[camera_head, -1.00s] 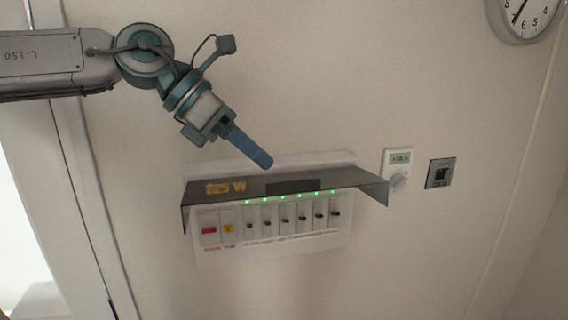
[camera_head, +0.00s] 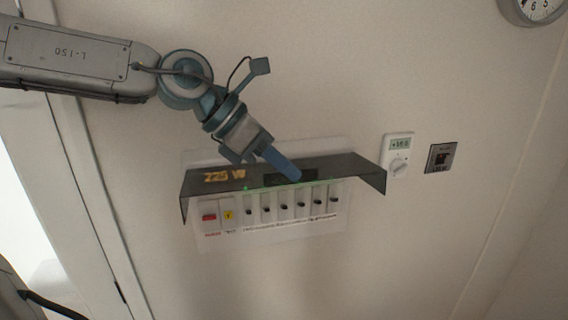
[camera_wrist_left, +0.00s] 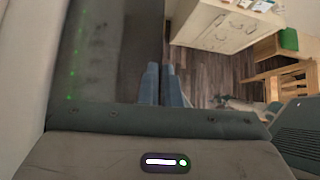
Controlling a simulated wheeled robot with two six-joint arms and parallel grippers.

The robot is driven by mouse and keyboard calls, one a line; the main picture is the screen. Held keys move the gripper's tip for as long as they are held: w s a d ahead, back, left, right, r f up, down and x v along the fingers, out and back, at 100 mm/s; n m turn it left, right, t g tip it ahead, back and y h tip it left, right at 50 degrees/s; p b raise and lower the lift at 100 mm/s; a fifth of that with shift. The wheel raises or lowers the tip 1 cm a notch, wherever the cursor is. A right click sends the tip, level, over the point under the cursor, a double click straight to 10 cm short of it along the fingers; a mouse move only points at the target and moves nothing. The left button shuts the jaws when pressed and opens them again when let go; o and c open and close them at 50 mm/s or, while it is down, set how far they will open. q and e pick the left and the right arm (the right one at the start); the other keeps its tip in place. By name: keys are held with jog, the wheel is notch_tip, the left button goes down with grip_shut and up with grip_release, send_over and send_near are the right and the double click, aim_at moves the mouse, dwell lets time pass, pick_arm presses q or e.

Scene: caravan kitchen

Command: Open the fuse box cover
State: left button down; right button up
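The fuse box (camera_head: 285,232) is on the wall, with a row of switches, a red one and a yellow one at its left. Its dark, smoky cover (camera_head: 345,172) stands out from the wall above the switches, raised and open. My left gripper (camera_head: 292,174) is over the cover in the head view, its blue fingers hiding part of the cover's label; I cannot tell if they touch. In the left wrist view the fingers (camera_wrist_left: 161,84) are close together with nothing between them, beside a dark panel (camera_wrist_left: 105,60) with green lights. My right gripper is out of view.
A thermostat (camera_head: 398,155) and a small square wall plate (camera_head: 441,157) are right of the fuse box. A clock (camera_head: 535,8) is at the top right. The wall below the box is clear. The left wrist view shows a white cabinet (camera_wrist_left: 222,25) and wooden furniture.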

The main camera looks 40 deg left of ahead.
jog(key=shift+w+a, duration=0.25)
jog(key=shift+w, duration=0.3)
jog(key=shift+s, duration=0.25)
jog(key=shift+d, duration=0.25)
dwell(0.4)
